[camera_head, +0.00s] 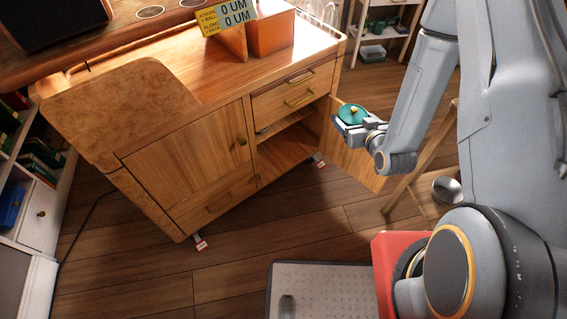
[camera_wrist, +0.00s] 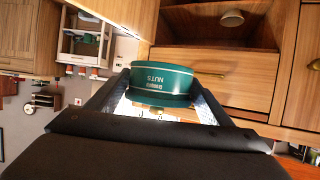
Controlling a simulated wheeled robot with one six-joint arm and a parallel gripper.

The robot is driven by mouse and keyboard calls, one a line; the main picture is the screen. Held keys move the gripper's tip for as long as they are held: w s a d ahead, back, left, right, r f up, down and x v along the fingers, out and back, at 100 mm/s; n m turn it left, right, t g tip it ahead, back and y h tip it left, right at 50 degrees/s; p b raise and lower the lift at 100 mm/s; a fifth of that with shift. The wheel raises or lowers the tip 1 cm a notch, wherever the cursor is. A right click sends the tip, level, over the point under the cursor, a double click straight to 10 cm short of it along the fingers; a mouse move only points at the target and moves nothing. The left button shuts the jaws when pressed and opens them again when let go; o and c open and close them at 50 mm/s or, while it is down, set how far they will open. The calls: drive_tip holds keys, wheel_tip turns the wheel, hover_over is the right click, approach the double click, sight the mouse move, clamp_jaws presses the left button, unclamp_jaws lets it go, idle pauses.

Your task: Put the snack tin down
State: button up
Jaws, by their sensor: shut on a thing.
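The snack tin (camera_head: 351,114) is a round green tin with a small gold knob on its lid. In the wrist view the tin (camera_wrist: 161,82) appears upside down, with "NUTS" on its side. My gripper (camera_head: 350,123) is shut on the tin and holds it in the air in front of the right side of the wooden cabinet (camera_head: 185,155). In the wrist view the fingers of my gripper (camera_wrist: 158,95) lie on both sides of the tin. The cabinet's open compartment (camera_head: 287,145) is left of the tin.
An open cabinet door (camera_head: 350,150) hangs just below and behind my gripper. An orange box (camera_head: 270,32) and a yellow sign (camera_head: 226,16) stand on the cabinet top. A wooden stool (camera_head: 405,195) is at the right. The wooden floor (camera_head: 235,235) in front is mostly clear.

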sight(283, 158)
drive_tip(key=w+a+f+n+g+y+b, duration=0.2)
drive_tip(key=w+a+f+b, duration=0.55)
drive_tip(key=f+b, duration=0.5)
drive_tip(key=w+a+f+n+g+y+b, duration=0.1)
drive_tip(key=w+a+f+n+y+b, duration=0.15)
drive_tip(key=w+a+f+b, duration=0.75)
drive_tip(key=w+a+f+n+g+y+b, duration=0.25)
drive_tip(key=a+f+b, duration=0.25)
drive_tip(key=f+b, duration=1)
drive_tip(key=shift+t, duration=0.45)
drive_tip(key=f+b, duration=0.1)
drive_tip(key=f, duration=0.2)
drive_tip(key=f+b, duration=0.2)
drive_tip(key=f, duration=0.2)
drive_tip(key=f+b, duration=0.1)
drive_tip(key=f, duration=0.2)
drive_tip(key=shift+w+a+f, duration=0.1)
drive_tip(key=shift+w+f, duration=0.05)
drive_tip(key=shift+w, duration=0.1)
drive_tip(key=o, duration=0.7)
drive_tip(key=shift+f, duration=0.1)
drive_tip(key=o, duration=0.5)
drive_tip(key=shift+c, duration=0.2)
